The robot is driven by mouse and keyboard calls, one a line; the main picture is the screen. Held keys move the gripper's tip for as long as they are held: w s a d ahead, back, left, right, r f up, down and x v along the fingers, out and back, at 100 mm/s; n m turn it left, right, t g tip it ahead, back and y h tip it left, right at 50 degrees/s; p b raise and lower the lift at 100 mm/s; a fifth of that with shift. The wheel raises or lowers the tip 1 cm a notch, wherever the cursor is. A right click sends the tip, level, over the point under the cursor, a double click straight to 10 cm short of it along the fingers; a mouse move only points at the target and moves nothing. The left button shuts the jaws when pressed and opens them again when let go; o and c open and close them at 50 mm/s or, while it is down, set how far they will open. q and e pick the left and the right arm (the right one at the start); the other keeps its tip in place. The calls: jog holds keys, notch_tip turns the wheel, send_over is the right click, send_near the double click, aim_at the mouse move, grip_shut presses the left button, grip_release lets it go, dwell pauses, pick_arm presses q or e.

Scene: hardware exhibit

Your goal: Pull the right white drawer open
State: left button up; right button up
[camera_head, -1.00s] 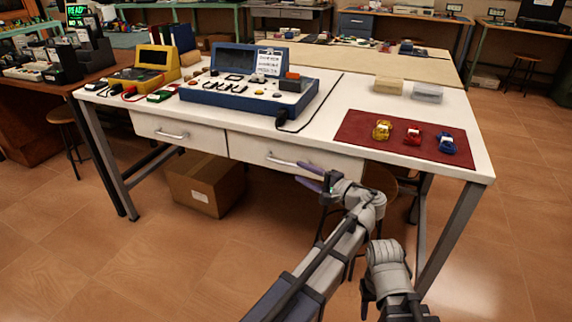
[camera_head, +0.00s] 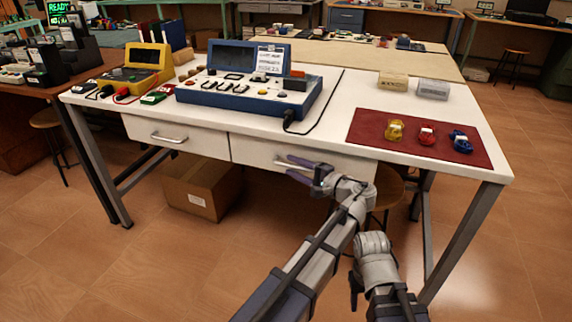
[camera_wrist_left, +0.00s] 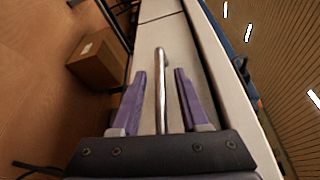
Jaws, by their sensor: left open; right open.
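The right white drawer (camera_head: 250,151) sits under the front of the white table, its front about level with the left drawer (camera_head: 160,134). Its metal bar handle (camera_wrist_left: 160,75) runs between my left gripper's purple fingers in the left wrist view. My left gripper (camera_head: 298,169) is open in front of the drawer, with one finger on each side of the handle and a gap to each. In the head view the fingers partly cover the handle. My right gripper (camera_head: 355,287) hangs low at the right, away from the drawer; its fingers are hard to make out.
A cardboard box (camera_head: 203,188) stands on the floor below the drawers, and a stool (camera_head: 388,185) is under the table. A blue console (camera_head: 250,92) and a red mat (camera_head: 375,138) are on the tabletop. The floor in front is clear.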

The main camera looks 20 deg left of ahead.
pick_arm(q)
grip_shut()
dwell(0.3)
dwell(1.1)
